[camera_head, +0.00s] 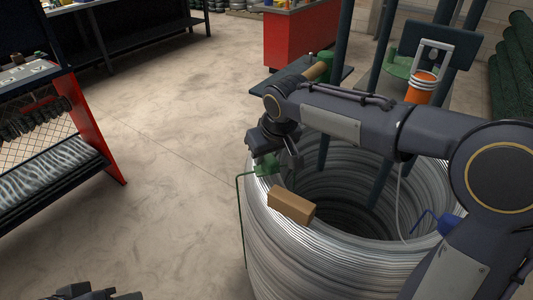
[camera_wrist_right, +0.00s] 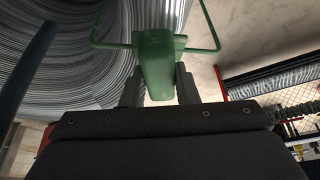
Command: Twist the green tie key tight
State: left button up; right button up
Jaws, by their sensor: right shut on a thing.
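The green tie key (camera_head: 266,166) is at the left rim of a large coil of grey wire (camera_head: 300,240). A thin green rod runs from it down the coil's outer side. My right gripper (camera_head: 276,155) comes down from above and is shut on the key. In the right wrist view the key (camera_wrist_right: 157,62) sits between the two dark fingers, its bent green wire handle spreading to both sides. Part of my left gripper (camera_head: 98,294) shows at the bottom left edge, cut off by the frame; its jaws cannot be made out.
A brown block (camera_head: 290,204) lies on the coil's rim close to the key. A blue tie key (camera_head: 438,222) is at the coil's right side. Dark posts (camera_head: 327,120) rise from inside the coil. A red-sided rack (camera_head: 95,130) stands left. Floor between is clear.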

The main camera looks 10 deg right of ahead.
jog(key=shift+m, duration=0.3)
jog(key=shift+c, duration=0.2)
jog(key=shift+o, duration=0.2)
jog(key=m+h, duration=0.2)
jog(key=m, duration=0.3)
jog(key=shift+a, duration=0.1)
jog(key=m+h+p, duration=0.1)
jog(key=m+h, duration=0.1)
jog(key=m, duration=0.3)
jog(key=shift+c, duration=0.2)
jog(key=shift+m+g, duration=0.3)
jog(key=shift+m, duration=0.1)
jog(key=o, duration=1)
jog(key=p+v, duration=0.1)
jog(key=v, duration=0.6)
jog(key=shift+s+a+r, duration=0.1)
jog(key=shift+r, duration=0.3)
